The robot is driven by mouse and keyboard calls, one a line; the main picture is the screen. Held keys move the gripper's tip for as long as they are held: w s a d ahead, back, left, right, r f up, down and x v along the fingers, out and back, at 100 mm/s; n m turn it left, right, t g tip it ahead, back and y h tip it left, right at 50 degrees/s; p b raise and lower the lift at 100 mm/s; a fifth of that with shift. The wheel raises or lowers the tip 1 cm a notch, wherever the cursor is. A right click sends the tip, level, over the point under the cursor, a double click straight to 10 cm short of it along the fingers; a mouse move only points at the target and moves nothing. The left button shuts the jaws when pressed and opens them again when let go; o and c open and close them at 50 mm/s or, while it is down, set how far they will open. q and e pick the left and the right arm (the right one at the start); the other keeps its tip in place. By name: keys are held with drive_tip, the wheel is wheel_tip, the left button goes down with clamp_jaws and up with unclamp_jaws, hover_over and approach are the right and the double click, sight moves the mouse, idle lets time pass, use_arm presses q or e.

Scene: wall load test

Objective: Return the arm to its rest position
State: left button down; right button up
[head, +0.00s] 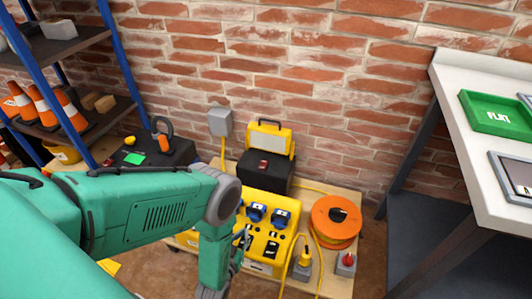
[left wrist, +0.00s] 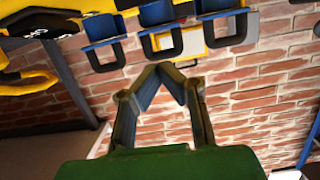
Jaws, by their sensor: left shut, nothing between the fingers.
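My left arm comes in from the left in the head view and bends down at its elbow in front of the yellow power unit (head: 268,215). My left gripper (head: 243,240) is partly hidden beside the forearm there. In the left wrist view the left gripper (left wrist: 160,70) has its fingertips together with nothing between them. Blue sockets (left wrist: 160,32) of the power unit show beyond the fingertips, apart from them. My right gripper is in neither view.
An orange cable reel (head: 336,220) stands right of the power unit on a wooden board. A black and yellow case (head: 267,150) stands behind. A shelf with cones (head: 45,105) is at left, a white bench (head: 460,130) at right. A brick wall closes the back.

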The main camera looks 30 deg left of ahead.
use_arm(q)
drive_tip(key=shift+d+r, duration=0.1)
drive_tip(key=shift+d, duration=0.05)
drive_tip(key=shift+w+d+r, duration=0.1)
drive_tip(key=shift+r, duration=0.05)
drive_tip(key=s+d+r+m+g+h+p, duration=0.1)
drive_tip(key=s+d+r+g+p, duration=0.1)
drive_tip(key=s+r+g+p, duration=0.2)
drive_tip(key=s+d+r+m+g+h+p, duration=0.2)
drive_tip(key=s+r+g, duration=0.8)
drive_tip(key=s+r, duration=0.6)
wheel_tip(320, 180, up, 3)
drive_tip(key=shift+s+r+p, duration=0.2)
drive_tip(key=shift+s+p, duration=0.2)
drive_tip(key=shift+p, duration=0.5)
drive_tip(key=shift+w, duration=0.15)
